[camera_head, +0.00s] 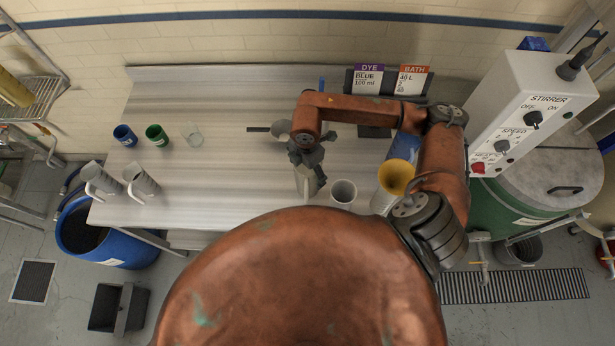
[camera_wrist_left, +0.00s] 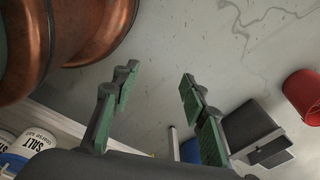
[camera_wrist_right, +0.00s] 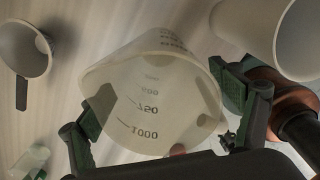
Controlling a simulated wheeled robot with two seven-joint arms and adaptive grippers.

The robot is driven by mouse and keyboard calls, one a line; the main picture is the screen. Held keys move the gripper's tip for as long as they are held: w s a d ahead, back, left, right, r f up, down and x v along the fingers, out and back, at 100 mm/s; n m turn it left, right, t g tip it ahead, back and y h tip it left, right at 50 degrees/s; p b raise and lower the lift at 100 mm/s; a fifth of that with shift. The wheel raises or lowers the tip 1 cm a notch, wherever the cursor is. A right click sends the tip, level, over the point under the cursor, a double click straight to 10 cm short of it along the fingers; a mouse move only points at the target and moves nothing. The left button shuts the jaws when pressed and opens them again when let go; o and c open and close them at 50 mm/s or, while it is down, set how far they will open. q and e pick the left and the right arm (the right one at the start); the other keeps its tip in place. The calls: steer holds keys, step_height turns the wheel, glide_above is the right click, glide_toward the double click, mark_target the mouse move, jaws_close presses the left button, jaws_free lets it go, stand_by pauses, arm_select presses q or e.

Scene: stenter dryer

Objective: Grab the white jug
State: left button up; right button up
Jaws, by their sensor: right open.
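The white jug, translucent with volume marks, fills the middle of the right wrist view (camera_wrist_right: 150,95). In the head view it shows only partly, as a pale upright side (camera_head: 302,182) below my right gripper (camera_head: 308,155). My right gripper (camera_wrist_right: 165,110) is open, with one finger on each side of the jug; I cannot tell whether the fingers touch it. My left gripper (camera_wrist_left: 155,105) is open and empty over the floor in the left wrist view; it does not show in the head view.
Blue (camera_head: 125,135) and green (camera_head: 157,134) cups stand left on the bench (camera_head: 225,185). The stirrer box (camera_head: 530,115) rises at right.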

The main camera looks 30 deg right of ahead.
steer(key=c, duration=1.7)
